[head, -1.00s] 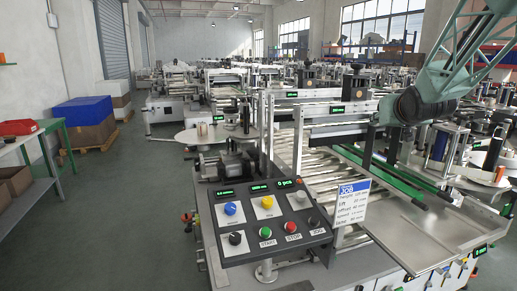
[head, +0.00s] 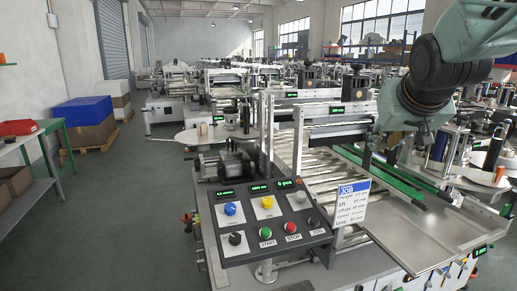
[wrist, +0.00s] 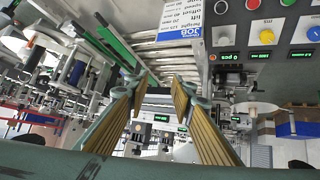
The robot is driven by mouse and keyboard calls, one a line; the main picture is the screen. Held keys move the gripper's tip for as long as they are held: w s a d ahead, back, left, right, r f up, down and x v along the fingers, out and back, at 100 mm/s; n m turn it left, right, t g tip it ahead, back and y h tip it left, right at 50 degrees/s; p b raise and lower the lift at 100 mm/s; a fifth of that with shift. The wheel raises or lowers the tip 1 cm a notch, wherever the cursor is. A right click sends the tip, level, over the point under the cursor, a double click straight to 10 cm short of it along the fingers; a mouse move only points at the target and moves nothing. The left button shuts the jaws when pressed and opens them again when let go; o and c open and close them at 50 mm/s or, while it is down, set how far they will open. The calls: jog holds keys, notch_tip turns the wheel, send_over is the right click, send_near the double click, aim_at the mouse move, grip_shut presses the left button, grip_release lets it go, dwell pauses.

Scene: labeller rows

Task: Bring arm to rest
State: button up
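My arm comes in from the top right of the head view, and its end hangs over the labeller's conveyor. My gripper (head: 380,150) is small and partly dark there, pointing down towards the green-edged rails. In the wrist view my gripper (wrist: 158,88) shows two ribbed brown fingers standing apart with nothing between them. The wrist view is tilted upside down, with the control panel (wrist: 265,35) at its top right. That panel also shows in the head view (head: 243,250), to the left of my gripper.
A job card (head: 352,203) stands beside the panel. Roller conveyor (head: 322,178) and a bare metal tray (head: 425,236) lie below my arm. More labeller machines fill the hall behind. Blue-topped boxes (head: 83,120) and a side table (head: 38,150) stand left, with open floor between.

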jog(key=s+a+f+g, duration=0.2)
jog(key=s+a+f, duration=0.1)
jog(key=s, duration=1)
jog(key=s+a+f+n+g+y, duration=0.1)
jog(key=s+a, duration=0.4)
jog(key=s, duration=0.9)
jog(key=s+a+f+g+y, duration=0.1)
jog(key=s+a+f, duration=0.3)
jog(key=s, duration=1)
jog(key=shift+a+f+g, duration=0.35)
jog(key=shift+f+g, duration=0.25)
jog(key=shift+g, duration=0.3)
